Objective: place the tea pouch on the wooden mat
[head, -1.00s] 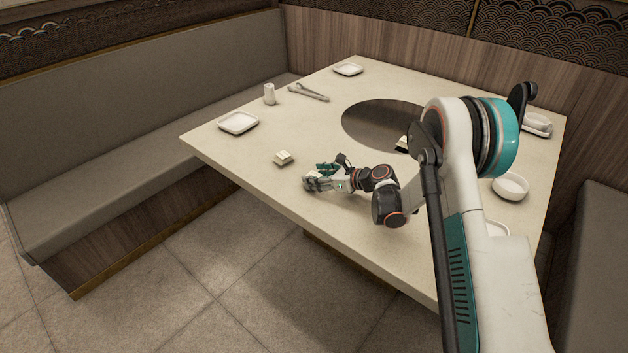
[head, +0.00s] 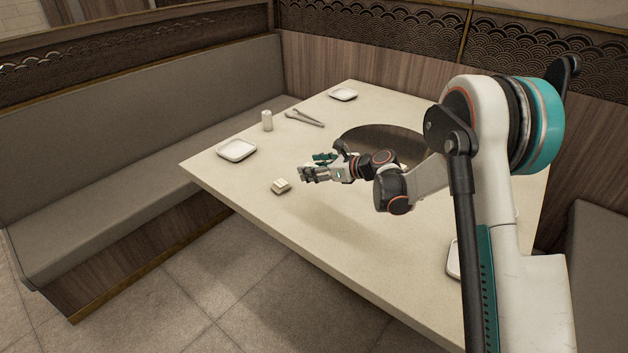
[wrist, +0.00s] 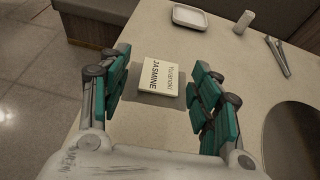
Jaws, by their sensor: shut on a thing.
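The tea pouch (wrist: 157,77), a pale block with dark print reading JASMINE, shows in the wrist view between the two teal-padded fingers of my gripper (head: 312,166). My gripper is shut on it, though small gaps seem to show beside the printed face. A grey area lies under and beside the pouch; I cannot tell whether it is its shaded side or a shadow. In the head view my gripper is above the table, pointing left. I cannot make out a wooden mat for certain.
A small pale block (head: 281,187) lies on the table (head: 330,235) left of my gripper. A square white plate (head: 237,149), a white shaker (head: 267,121) and tongs (head: 304,118) lie farther back. A dark round inset (head: 375,140) is behind my arm. The front table edge is near.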

